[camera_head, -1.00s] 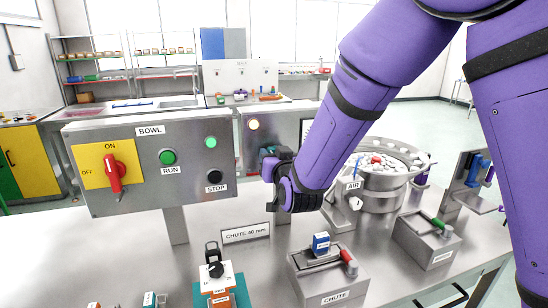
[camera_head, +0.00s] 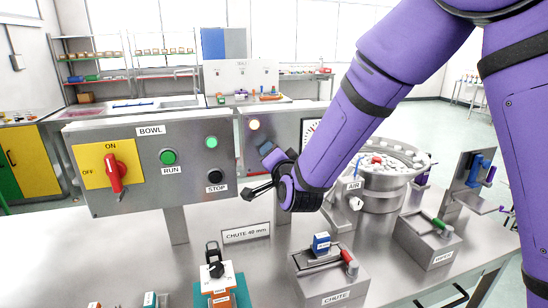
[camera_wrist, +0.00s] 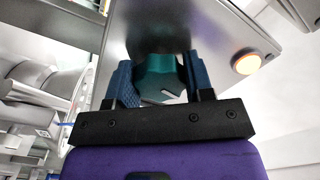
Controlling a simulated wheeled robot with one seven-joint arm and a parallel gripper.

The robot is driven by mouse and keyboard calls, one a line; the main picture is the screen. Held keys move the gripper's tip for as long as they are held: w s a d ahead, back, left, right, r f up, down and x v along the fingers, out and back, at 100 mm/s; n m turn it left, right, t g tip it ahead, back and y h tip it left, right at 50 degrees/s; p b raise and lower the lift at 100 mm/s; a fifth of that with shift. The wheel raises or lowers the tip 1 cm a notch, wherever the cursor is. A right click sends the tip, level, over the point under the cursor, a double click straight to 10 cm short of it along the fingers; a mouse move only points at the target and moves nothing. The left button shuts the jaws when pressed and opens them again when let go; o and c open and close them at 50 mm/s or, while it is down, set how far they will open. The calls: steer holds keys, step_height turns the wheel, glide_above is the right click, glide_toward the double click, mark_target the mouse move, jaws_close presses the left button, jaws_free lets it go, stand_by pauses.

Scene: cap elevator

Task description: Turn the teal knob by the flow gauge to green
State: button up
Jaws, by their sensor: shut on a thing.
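The teal knob (camera_wrist: 158,76) is on a grey panel and sits between the two blue fingers of my gripper (camera_wrist: 160,82) in the wrist view. The gripper is shut on it. A white mark shows on the knob's near edge. In the head view my gripper (camera_head: 267,150) is against the panel right of the BOWL box and hides the knob. The flow gauge (camera_head: 309,130) shows as a white dial strip right of the gripper, mostly covered by my arm. The green zone for the knob cannot be made out.
An amber lamp (camera_head: 254,124) glows on the panel above my gripper; it also shows in the wrist view (camera_wrist: 248,62). The BOWL box (camera_head: 140,200) stands left, with a red switch handle. Chute blocks and a bowl feeder (camera_head: 382,200) stand on the bench to the right.

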steer(key=m, duration=0.5)
stand_by(0.6)
steer(key=o, duration=0.9)
steer(key=v, duration=1.1)
steer(key=shift+r, duration=0.1)
steer(key=shift+w, duration=0.1)
